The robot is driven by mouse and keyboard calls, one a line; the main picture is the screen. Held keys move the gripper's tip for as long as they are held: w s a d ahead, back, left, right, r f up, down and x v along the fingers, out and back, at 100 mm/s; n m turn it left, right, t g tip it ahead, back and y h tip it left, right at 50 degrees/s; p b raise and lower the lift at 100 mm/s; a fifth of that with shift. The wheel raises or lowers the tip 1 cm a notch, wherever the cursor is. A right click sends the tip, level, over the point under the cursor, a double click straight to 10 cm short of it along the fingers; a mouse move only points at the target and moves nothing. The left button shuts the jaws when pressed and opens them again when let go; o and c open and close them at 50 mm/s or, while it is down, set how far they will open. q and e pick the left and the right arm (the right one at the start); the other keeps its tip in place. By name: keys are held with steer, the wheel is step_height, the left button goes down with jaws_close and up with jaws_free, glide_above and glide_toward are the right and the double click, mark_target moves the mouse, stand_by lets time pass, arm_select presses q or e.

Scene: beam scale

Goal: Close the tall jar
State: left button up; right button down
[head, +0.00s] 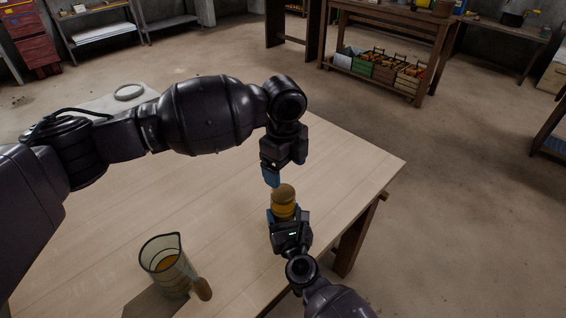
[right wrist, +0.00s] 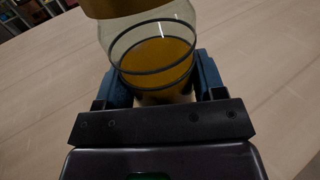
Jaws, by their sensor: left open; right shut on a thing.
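The tall jar (head: 284,212) stands near the table's right edge, glass with dark bands and amber contents. It also shows in the right wrist view (right wrist: 155,50). A golden-brown lid (head: 284,192) sits at its top; its lower part shows in the right wrist view (right wrist: 130,7). I cannot tell how tightly it sits. My right gripper (head: 283,219) is shut on the jar's lower body, with blue fingers on both sides. My left gripper (head: 271,177) is open and empty, just above and slightly left of the lid, apart from it in the picture.
A glass pitcher (head: 153,250) with amber contents stands at the table's front left, with a brown handle-like piece (head: 203,289) beside it. A pale ring-shaped thing (head: 129,92) lies at the far left. The tabletop (head: 340,165) right of the jar is clear up to its edge.

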arm_select(q)
steer(key=n, duration=0.4)
steer(key=shift+r, duration=0.1)
steer(key=n, duration=0.4)
steer(key=shift+r+n, duration=0.1)
steer(key=shift+n, duration=0.2)
steer(key=n, duration=0.4)
steer(key=shift+r, duration=0.1)
steer(key=n, duration=0.4)
steer(key=shift+a+r, duration=0.1)
steer(key=n, duration=0.4)
steer(key=shift+n, duration=0.3)
steer(key=n, duration=0.4)
steer(key=shift+s+r, duration=0.1)
steer(key=n, duration=0.4)
steer(key=shift+a, duration=0.1)
steer(key=n, duration=0.5)
steer(key=shift+n, duration=0.3)
